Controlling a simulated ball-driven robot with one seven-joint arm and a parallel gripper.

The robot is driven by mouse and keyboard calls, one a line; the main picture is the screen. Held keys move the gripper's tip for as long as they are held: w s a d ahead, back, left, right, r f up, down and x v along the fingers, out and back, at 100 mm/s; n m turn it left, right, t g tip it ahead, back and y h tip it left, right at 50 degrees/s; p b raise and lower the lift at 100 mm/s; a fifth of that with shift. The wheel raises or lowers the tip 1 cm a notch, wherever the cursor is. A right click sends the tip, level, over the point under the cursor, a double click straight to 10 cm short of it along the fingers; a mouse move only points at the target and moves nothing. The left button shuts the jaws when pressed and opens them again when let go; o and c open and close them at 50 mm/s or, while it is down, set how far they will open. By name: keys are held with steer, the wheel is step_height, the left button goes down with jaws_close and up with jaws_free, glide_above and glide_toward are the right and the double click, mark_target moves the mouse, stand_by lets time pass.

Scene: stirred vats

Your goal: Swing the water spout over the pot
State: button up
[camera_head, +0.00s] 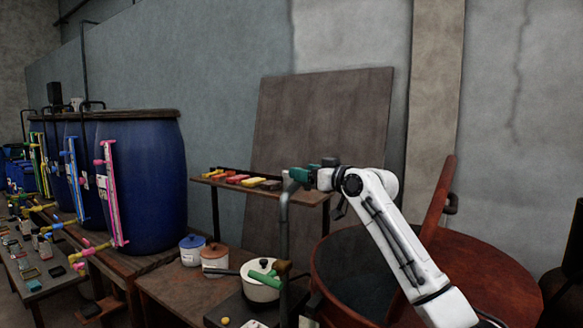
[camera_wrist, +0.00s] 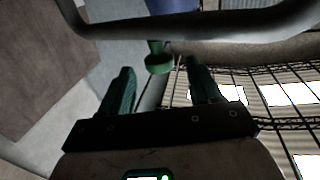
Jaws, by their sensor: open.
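The water spout (camera_head: 283,225) is a grey pipe that rises beside the pot and bends at its top. In the wrist view the curved grey pipe (camera_wrist: 200,27) crosses the top of the picture. A small green knob (camera_wrist: 157,62) shows just below it, between my fingertips. The white pot (camera_head: 258,292) stands low in the head view, with green parts at its top and a dark handle to the left. My gripper (camera_head: 297,175) is at the upper end of the pipe; it is open in the wrist view (camera_wrist: 159,70). Contact with the knob cannot be told.
A small shelf (camera_head: 240,187) with coloured blocks is behind the pipe. A blue-and-white pot (camera_head: 191,252) and a brown-lidded pot (camera_head: 215,259) stand left of the white pot. Blue barrels (camera_head: 145,185) fill the left. A large reddish-brown vat (camera_head: 480,275) is on the right, behind my arm.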

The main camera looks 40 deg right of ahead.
steer(key=shift+w+a+p, duration=0.2)
steer(key=shift+w+p, duration=0.05)
steer(key=shift+w, duration=1.2)
steer(key=shift+w+a+p, duration=0.2)
steer(key=shift+w+p, duration=0.05)
steer(key=shift+w, duration=1.2)
steer(key=shift+c, duration=0.4)
jaws_close()
